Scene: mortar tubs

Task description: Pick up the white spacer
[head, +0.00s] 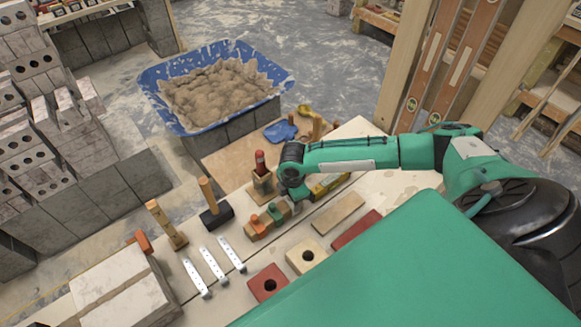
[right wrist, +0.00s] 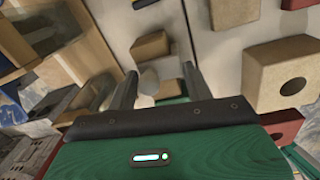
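The white spacer (head: 306,256) is a cream, squarish block with a round hole, lying flat on the pale bench. In the right wrist view, a pale tan block with a hole that looks like this spacer (right wrist: 283,65) lies to the right of the fingers. My right gripper (head: 296,202) is over the bench, up and slightly left of the spacer and apart from it. In the right wrist view its two fingers (right wrist: 160,72) are spread. A small pale shape shows between them, too unclear to name. My left gripper is in neither view.
A red block with a hole (head: 268,284) lies left of the spacer, a dark red strip (head: 357,230) and a tan strip (head: 338,213) to its right. Wooden pieces with green and orange knobs (head: 267,220) stand near my gripper. White perforated strips (head: 214,265) lie further left.

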